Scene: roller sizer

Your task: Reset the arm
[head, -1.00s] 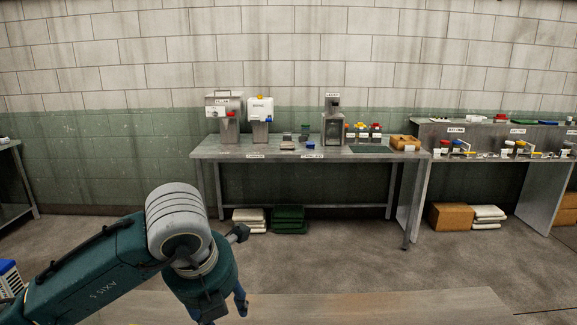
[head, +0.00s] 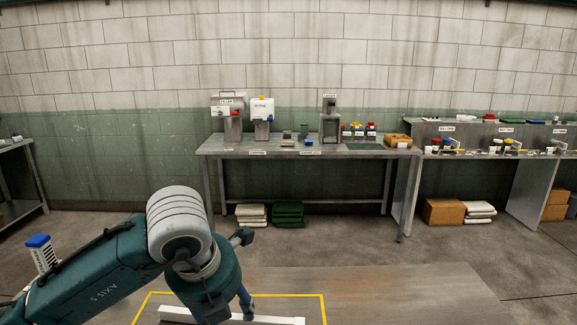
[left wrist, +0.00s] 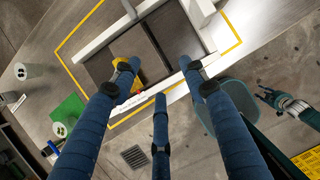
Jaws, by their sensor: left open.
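My left arm (head: 100,265) reaches in from the lower left in the head view, bent at its grey ribbed joint. My left gripper (left wrist: 160,80) shows its blue fingers with dark tips spread apart, with nothing between them. In the left wrist view the fingers hang over the near edge of a grey table (left wrist: 62,58), in front of a pale frame (left wrist: 105,38) with dark panels. A yellow piece (left wrist: 126,72) lies partly behind one finger. In the head view the fingers are mostly hidden behind the arm.
The near table (head: 400,293) has a yellow outline. A green mat (left wrist: 70,113) and white-and-green cylinders (left wrist: 58,130) sit on it. A blue-topped item (head: 40,252) stands at the left. A steel bench (head: 300,150) stands by the wall; open floor lies between.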

